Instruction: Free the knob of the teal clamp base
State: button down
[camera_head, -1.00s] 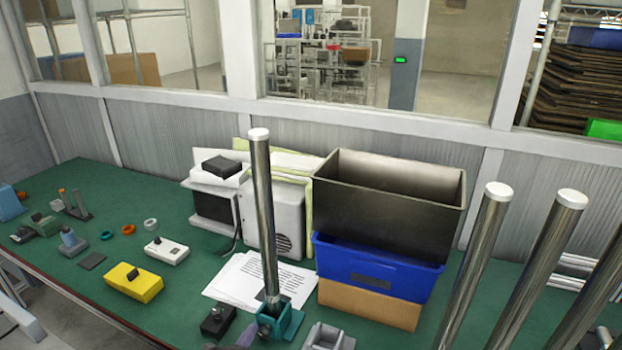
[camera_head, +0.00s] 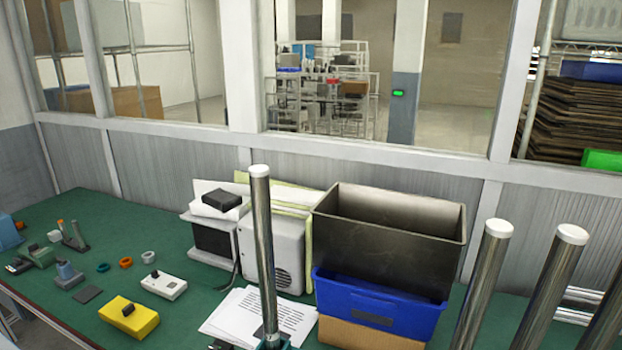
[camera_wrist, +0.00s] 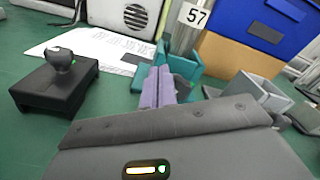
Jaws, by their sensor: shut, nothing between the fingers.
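The teal clamp base (camera_wrist: 193,66) stands on the green bench just beyond my fingertips in the wrist view. Only its top shows at the bottom edge of the head view (camera_head: 285,344). A chrome post (camera_head: 264,250) with a white cap rises upright from it. My gripper (camera_wrist: 161,72) has purple fingers, shut together and empty, pointing at the near side of the clamp base. The fingers overlap the base in the picture, so I cannot tell whether they touch it.
A black block with a round knob (camera_wrist: 50,85) stands left of my fingers. A grey bracket (camera_wrist: 250,95) stands close on the right. Behind are papers (camera_head: 240,312), a cardboard box (camera_head: 345,333), a blue bin (camera_head: 380,305) and a dark metal bin (camera_head: 390,240).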

jog(key=shift+p+v, duration=0.55)
jog(key=shift+v, duration=2.45)
